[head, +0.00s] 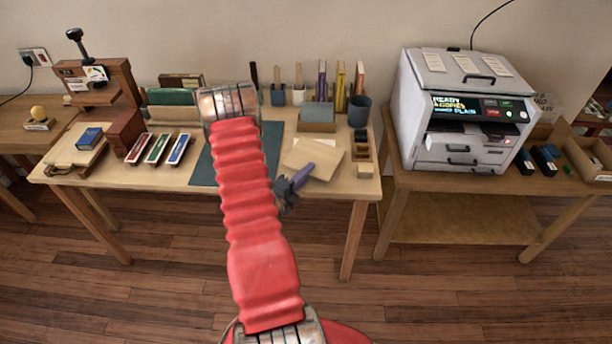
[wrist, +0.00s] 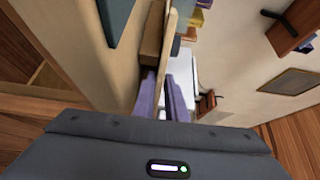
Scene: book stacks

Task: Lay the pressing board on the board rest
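The pressing board (head: 318,155) is a pale, flat wooden square at the front right of the middle table. My gripper (head: 301,176) has purple fingers and meets the board's front edge. In the wrist view the board (wrist: 170,40) shows edge-on as a thin pale strip between the fingers (wrist: 163,92), one on each side, so the gripper appears shut on it. Whether the board touches the table cannot be told.
A grey-topped block (head: 318,114) is behind the board, and a dark cup (head: 359,111) stands behind right. A dark green mat (head: 204,168) lies left, partly behind my red arm. Three coloured trays (head: 158,148) lie farther left. A white machine (head: 415,110) stands on the right table.

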